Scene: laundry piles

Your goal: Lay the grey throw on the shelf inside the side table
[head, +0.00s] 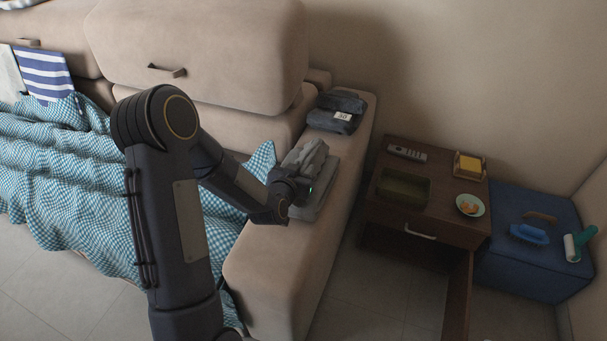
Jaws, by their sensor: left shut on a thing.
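The grey throw (323,188) lies folded on the sofa's armrest, with part of it bunched up at the top. My left gripper (304,188) is at its near left side and is shut on it; the fingertips are mostly hidden by the cloth and the wrist. The brown side table (393,214) stands to the right of the armrest. It has a front with a pale handle, and a dark open space beneath. The shelf inside cannot be made out clearly. My right gripper is not in view.
Folded dark jeans (337,112) lie farther back on the armrest (268,271). The tabletop holds a remote (407,153), a dark tray (404,174), a yellow block in a holder (470,165) and a small bowl (470,205). A blue ottoman (525,270) stands right of the table.

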